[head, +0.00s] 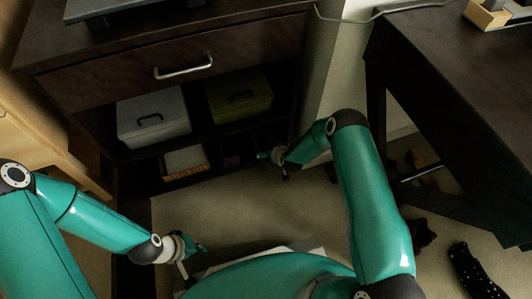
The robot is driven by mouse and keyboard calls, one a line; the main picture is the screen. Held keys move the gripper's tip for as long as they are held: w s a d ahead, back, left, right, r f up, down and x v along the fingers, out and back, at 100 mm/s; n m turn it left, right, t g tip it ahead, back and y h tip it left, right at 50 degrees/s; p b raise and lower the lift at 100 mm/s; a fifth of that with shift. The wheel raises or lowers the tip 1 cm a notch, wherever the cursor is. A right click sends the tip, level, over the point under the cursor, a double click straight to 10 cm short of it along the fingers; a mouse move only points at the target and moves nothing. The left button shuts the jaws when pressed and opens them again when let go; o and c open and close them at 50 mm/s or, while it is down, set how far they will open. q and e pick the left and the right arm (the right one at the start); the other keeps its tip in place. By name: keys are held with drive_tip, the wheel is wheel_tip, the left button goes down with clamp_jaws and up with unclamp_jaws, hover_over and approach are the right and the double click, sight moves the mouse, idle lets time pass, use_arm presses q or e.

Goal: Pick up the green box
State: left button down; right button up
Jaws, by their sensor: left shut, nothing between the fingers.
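The green box (240,96) is olive green with a dark handle on its lid. It sits on the open shelf of a dark cabinet, below the drawer, to the right of a grey-white box (153,119). My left gripper (195,258) is low in the view, over the floor in front of the cabinet, well apart from the green box. It is shut and empty. My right gripper (273,164) is by the cabinet's lower right side, below and right of the green box, apart from it. It is small and dark, so its finger opening is unclear.
The cabinet drawer (183,68) is closed. A light open container (186,162) is on the lower shelf. Light floor (215,210) is clear before the cabinet.

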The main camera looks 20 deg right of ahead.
drive_tip(key=b+x, duration=0.3)
drive_tip(key=x, duration=0.2)
drive_tip(key=shift+d, duration=0.1)
drive_tip(key=shift+w, duration=0.25)
drive_tip(key=shift+c, duration=0.2)
drive_tip(key=c, duration=1.2)
